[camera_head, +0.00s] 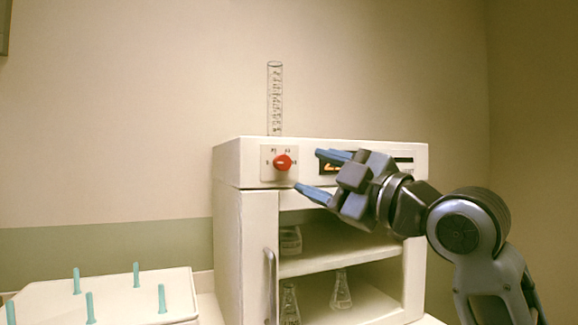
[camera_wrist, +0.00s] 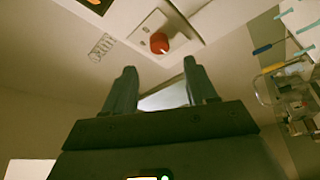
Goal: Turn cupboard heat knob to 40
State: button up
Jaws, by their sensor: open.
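The red heat knob (camera_head: 283,162) sits on a pale dial plate (camera_head: 267,176) at the upper left of the white cupboard's (camera_head: 230,165) front. The small marks around it are too blurred to read surely. My gripper (camera_head: 312,173) is open in front of the cupboard's top panel, just right of the knob, with nothing between its blue fingers. In the wrist view the knob (camera_wrist: 159,43) lies beyond the fingertips, between their directions, apart from both. A small display (camera_head: 328,166) is partly hidden behind my upper finger.
A glass cylinder (camera_head: 274,100) stands on top of the cupboard, behind the knob. The cupboard shelves hold glass flasks (camera_head: 341,290). A door handle (camera_head: 271,285) stands out at the lower left. A white rack (camera_head: 120,298) with teal pegs is at the left.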

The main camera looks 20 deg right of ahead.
aim_at(284, 163)
jog(key=p+x, duration=0.1)
jog(key=x, duration=0.5)
jog(key=shift+w+a+r, duration=0.1)
jog(key=shift+w+a, duration=0.05)
jog(key=shift+w, duration=0.2)
jog(key=shift+c, duration=0.2)
jog(key=c, duration=1)
